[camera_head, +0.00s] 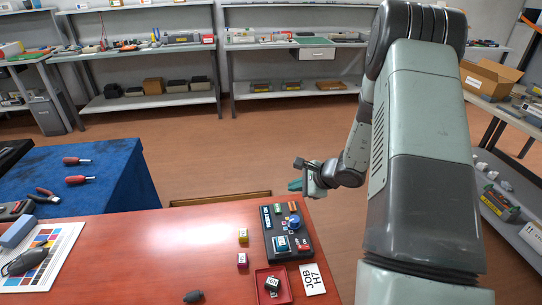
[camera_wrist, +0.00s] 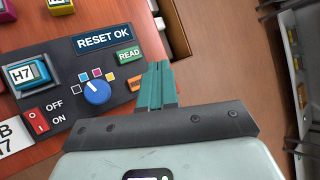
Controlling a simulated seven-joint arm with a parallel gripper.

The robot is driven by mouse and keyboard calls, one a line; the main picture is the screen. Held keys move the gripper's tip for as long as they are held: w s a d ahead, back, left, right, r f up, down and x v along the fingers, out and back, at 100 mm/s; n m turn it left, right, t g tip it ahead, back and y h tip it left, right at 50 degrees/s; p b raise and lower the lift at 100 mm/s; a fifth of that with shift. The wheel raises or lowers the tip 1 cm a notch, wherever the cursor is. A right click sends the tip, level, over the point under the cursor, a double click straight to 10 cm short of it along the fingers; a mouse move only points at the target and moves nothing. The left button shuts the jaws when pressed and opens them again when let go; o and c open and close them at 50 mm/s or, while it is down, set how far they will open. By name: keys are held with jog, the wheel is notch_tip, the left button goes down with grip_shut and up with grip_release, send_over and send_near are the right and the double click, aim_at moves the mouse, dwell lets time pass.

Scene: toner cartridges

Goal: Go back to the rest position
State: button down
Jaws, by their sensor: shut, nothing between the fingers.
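My gripper (camera_head: 308,182) is raised over the far right edge of the red table in the head view. In the wrist view its two teal fingers (camera_wrist: 157,85) are closed together with nothing between them. They point past the right edge of the black control panel (camera_wrist: 70,90). The panel (camera_head: 268,232) also shows in the head view. A blue cartridge labelled H7 (camera_wrist: 30,72) sits on the panel's left part. The panel display (camera_wrist: 103,38) reads RESET OK, and a green READ label (camera_wrist: 129,55) is below it.
A blue knob (camera_wrist: 97,92) and red switch (camera_wrist: 37,122) are on the panel. A red tray (camera_head: 259,297) holds a dark cartridge (camera_head: 272,285). A JOB H7 card (camera_head: 313,279), yellow cartridge (camera_head: 243,235) and magenta cartridge (camera_head: 242,260) lie nearby. Open floor lies beyond the table.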

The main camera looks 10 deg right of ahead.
jog(key=s+a+r+n+g, duration=0.1)
jog(key=s+a+r+n, duration=0.2)
jog(key=r, duration=0.4)
jog(key=s+a+r+n+g, duration=0.1)
jog(key=s+a+r+n, duration=0.25)
jog(key=r, duration=0.45)
jog(key=s+a+r+n, duration=0.2)
jog(key=a+r+n, duration=0.15)
jog(key=r, duration=0.35)
jog(key=s+d+r+n+h, duration=0.1)
jog(key=s+r+n+h, duration=0.2)
jog(key=s+r, duration=0.3)
jog(key=s+d+r+n+h, duration=0.2)
jog(key=s+r+n, duration=0.4)
jog(key=s, duration=1.1)
jog(key=shift+s+d+t+h, duration=0.15)
jog(key=shift+d+t+h, duration=0.1)
jog(key=shift+t+h, duration=0.25)
